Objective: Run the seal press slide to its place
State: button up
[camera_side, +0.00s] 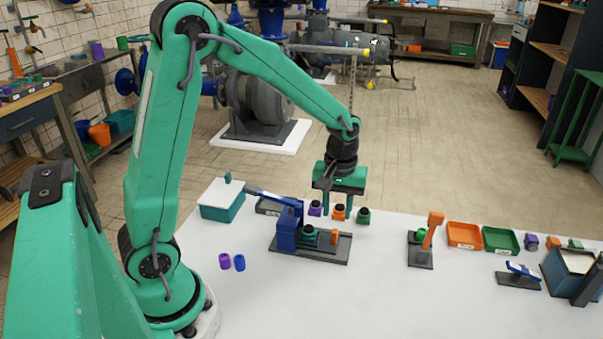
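The seal press, with a blue post and arm (286,228) on a dark grey base (325,255), stands on the white table left of centre. A teal round part with a dark top (309,236) sits on its base beside the post. A small orange upright piece (335,237) stands to its right; I cannot tell which of these belongs to the slide. My gripper (337,214) points down above and behind the press's right part. Its two green fingers are apart, with nothing visibly held. The orange dark-topped part (339,212) shows between them, apparently behind.
Purple (315,208) and green (363,216) dark-topped parts stand behind the press. Purple (224,261) and blue (239,262) cylinders stand front left. A teal box (221,209) is at left. An orange-handled stand (421,257) and orange (465,244) and green (500,250) trays are right.

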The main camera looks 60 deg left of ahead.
jog(key=shift+r, duration=0.25)
jog(key=shift+o, duration=0.8)
jog(key=m, duration=0.9)
jog(key=shift+m, duration=0.3)
jog(key=m, duration=0.8)
jog(key=shift+f, duration=0.1)
